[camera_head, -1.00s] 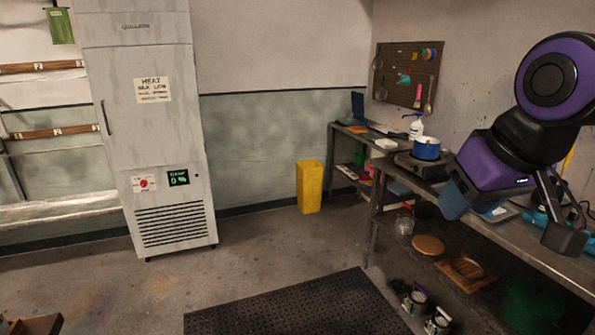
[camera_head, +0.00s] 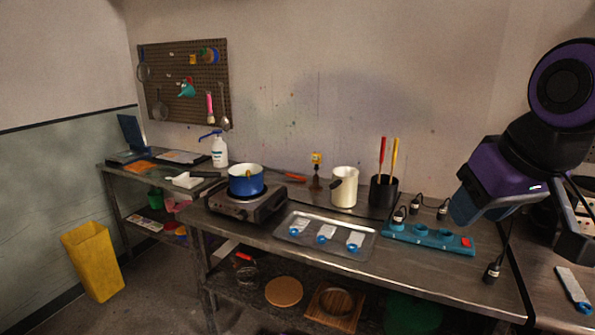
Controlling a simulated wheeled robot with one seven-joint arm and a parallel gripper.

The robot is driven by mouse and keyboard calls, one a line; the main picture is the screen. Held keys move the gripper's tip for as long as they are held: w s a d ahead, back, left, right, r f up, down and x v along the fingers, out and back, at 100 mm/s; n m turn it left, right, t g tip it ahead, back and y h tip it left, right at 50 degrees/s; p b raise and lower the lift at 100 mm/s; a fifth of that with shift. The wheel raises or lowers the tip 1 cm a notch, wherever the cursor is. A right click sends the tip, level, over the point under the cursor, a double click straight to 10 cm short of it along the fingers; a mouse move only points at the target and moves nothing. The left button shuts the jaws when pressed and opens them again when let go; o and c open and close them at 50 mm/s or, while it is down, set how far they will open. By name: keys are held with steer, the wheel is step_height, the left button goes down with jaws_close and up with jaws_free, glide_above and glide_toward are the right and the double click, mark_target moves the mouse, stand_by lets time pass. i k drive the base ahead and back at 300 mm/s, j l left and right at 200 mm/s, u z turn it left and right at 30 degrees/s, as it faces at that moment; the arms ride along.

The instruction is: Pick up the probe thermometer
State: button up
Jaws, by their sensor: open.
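I cannot surely pick out the probe thermometer. A small upright item with a yellow head and a dark stem (camera_head: 316,172) stands at the back of the metal workbench (camera_head: 430,268), between the blue pot and the white pitcher; it may be the thermometer, but it is too small to read. My gripper (camera_head: 518,222) is at the right of the picture, raised in front of the bench's right end. Its jaws are apart with nothing seen between them, and it is well away from the yellow-headed item.
A blue pot (camera_head: 246,181) sits on a hotplate (camera_head: 247,205). A white pitcher (camera_head: 344,188), a black holder (camera_head: 382,191) with red and yellow handles, and a teal power strip (camera_head: 430,238) stand nearby. A yellow bin (camera_head: 92,262) is at left.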

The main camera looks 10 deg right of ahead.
mark_target(316, 157)
steer(key=i+j+z, duration=0.3)
steer(key=i+j, duration=0.2)
steer(key=i+j+z, duration=0.15)
steer(key=j, duration=0.25)
steer(key=i+j+z, duration=0.15)
steer(key=i+j, duration=0.2)
steer(key=i+j+z, duration=0.15)
steer(key=j, duration=0.25)
steer(key=i+j+z, duration=0.15)
steer(key=j, duration=0.25)
steer(key=i+j+z, duration=0.15)
steer(key=j, duration=0.3)
steer(key=i+j+z, duration=0.15)
steer(key=j, duration=0.3)
steer(key=i+l, duration=0.05)
